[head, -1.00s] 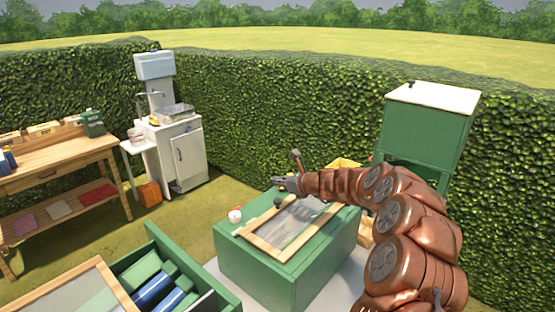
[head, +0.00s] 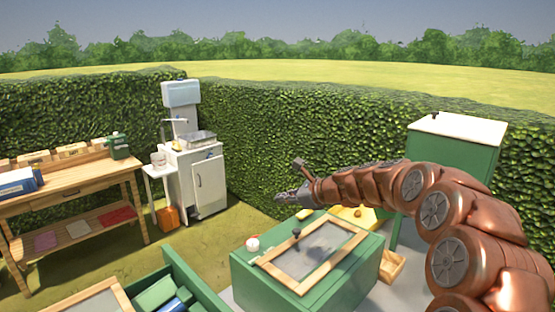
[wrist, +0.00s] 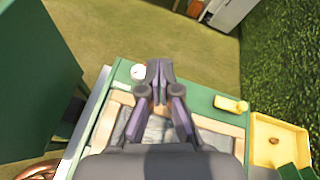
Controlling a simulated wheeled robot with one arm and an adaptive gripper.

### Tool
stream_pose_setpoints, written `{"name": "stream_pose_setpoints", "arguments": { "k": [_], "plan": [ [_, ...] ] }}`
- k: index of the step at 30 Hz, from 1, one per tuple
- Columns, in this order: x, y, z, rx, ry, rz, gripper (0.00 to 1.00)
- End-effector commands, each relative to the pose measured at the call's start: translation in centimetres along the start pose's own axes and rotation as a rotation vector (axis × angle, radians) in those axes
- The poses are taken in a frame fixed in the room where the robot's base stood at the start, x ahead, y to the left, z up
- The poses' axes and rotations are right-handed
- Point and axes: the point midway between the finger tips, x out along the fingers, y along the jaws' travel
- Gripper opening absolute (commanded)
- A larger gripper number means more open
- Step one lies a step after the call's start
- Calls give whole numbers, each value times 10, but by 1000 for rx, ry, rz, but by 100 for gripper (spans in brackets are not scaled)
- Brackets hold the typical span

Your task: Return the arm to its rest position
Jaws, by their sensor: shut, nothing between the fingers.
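My arm, copper-brown and segmented, reaches in from the right of the head view. My gripper (head: 283,197) is at its left end, raised above the green box and apart from it. In the wrist view my gripper (wrist: 159,66) has its fingers together with nothing between them. Beneath it is the green box (head: 262,283) with a wood-framed mesh panel (head: 312,255) on top; part of the panel is hidden behind my gripper in the wrist view.
A small white round item (head: 252,244) and a yellow item (wrist: 230,103) sit on the box top. A yellow tray (wrist: 283,131) is beside it. A tall green cabinet (head: 455,148) stands close by my arm. A wooden workbench (head: 75,183) and white sink unit (head: 205,180) stand at left.

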Motion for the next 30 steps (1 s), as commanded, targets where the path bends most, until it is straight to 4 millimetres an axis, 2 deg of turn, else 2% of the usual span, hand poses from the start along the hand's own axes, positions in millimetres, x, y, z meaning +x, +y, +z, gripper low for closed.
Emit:
{"name": "stream_pose_setpoints", "arguments": {
  "k": [3, 7, 14, 21, 26, 30],
  "plan": [
    [-17, 46, 10, -179, 34, 87, 0],
    [-37, 97, 11, -378, 73, 192, 0],
    [-81, 178, -5, -713, 141, 380, 0],
    [-139, 253, -42, -1027, 207, 598, 0],
    [-184, 295, -73, -1212, 246, 755, 0],
    [-227, 329, -103, -1349, 273, 905, 0]
  ]
}}
